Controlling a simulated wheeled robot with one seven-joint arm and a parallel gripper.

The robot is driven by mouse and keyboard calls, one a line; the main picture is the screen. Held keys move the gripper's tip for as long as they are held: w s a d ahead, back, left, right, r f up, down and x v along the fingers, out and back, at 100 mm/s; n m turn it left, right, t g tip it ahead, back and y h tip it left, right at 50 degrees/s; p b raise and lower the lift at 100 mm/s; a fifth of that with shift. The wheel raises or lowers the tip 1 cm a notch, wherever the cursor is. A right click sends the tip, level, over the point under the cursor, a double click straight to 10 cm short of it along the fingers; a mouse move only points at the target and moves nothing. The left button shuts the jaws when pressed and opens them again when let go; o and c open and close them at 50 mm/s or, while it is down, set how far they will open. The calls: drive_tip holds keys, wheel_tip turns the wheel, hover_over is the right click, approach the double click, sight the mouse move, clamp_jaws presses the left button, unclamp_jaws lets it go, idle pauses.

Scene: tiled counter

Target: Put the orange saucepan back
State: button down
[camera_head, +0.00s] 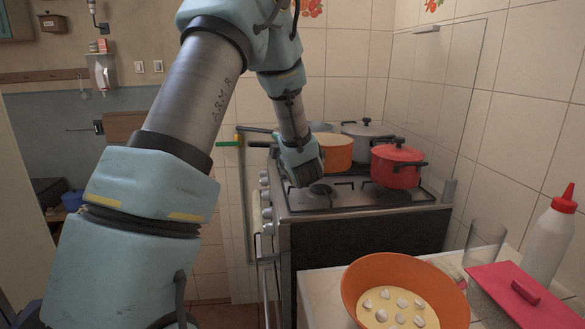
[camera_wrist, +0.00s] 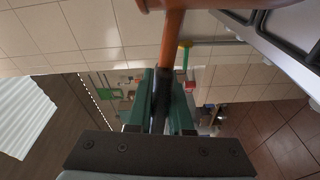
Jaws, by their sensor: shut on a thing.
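The orange saucepan (camera_head: 337,152) shows in the head view over the left part of the stove, beside my wrist. My forearm and wrist hide part of it, and I cannot tell whether its base touches the stove. In the wrist view, its orange rim (camera_wrist: 215,4) shows at the top, with an orange stem leading to a dark handle (camera_wrist: 164,90). My gripper (camera_wrist: 163,78) is shut on this handle, with a green jaw on each side. In the head view my fingertips are hard to make out.
A red pot (camera_head: 397,165) stands right of the saucepan on the stove (camera_head: 365,195), with a grey lidded pot (camera_head: 366,136) behind.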

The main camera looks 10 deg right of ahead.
wheel_tip(320, 180, down, 6)
drive_tip(key=shift+p, duration=0.5)
drive_tip(key=c, duration=0.8)
unclamp_jaws()
drive_tip(key=shift+c, duration=0.2)
drive_tip(key=shift+f+p, duration=0.1)
drive_tip(key=shift+p, duration=0.2)
